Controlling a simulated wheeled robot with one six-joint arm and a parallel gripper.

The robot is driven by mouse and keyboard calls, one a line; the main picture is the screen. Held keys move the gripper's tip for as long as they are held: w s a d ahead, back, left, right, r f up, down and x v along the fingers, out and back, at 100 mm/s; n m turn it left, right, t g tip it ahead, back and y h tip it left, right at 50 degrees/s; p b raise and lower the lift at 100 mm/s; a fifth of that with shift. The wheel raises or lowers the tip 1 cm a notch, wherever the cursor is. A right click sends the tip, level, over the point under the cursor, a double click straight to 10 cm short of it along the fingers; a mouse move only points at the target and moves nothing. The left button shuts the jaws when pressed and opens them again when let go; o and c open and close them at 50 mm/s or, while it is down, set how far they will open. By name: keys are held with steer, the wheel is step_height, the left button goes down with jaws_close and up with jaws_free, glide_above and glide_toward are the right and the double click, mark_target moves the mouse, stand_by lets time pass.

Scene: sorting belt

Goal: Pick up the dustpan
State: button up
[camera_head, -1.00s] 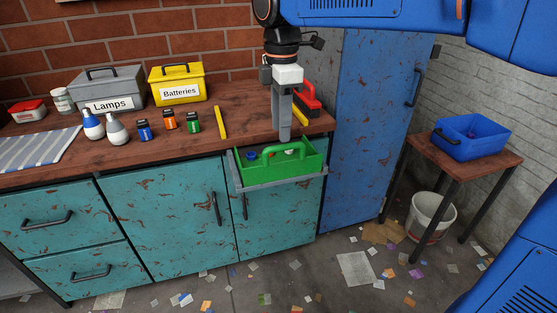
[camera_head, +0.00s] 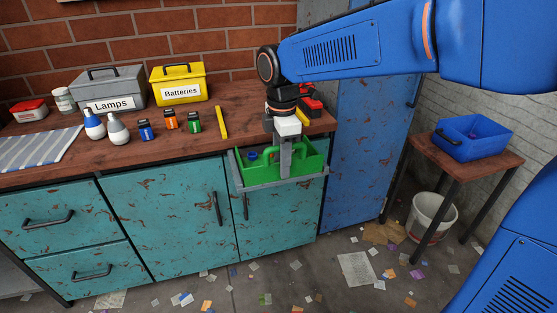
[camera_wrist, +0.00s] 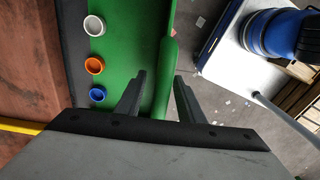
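I cannot make out a clear dustpan in any view. My gripper (camera_head: 285,172) points down into a green carrier (camera_head: 313,160) with a raised handle (camera_head: 269,153), seated in a grey frame at the counter's front. In the wrist view my gripper (camera_wrist: 160,78) is open. The green handle (camera_wrist: 168,55) lies between its two fingers, with no visible grip on it. A white cup-like piece (camera_wrist: 94,25), an orange one (camera_wrist: 94,65) and a blue one (camera_wrist: 97,94) are in the carrier. My gripper hides part of the carrier in the head view.
The wooden counter (camera_head: 190,143) holds a grey Lamps box (camera_head: 117,88), a yellow Batteries box (camera_head: 178,84), bottles and small boxes. A red and black object (camera_head: 312,104) stands behind my gripper. A blue bin (camera_head: 470,140) sits on a side table. A white bucket (camera_head: 431,217) stands below.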

steer(key=shift+f, duration=0.1)
jaws_close()
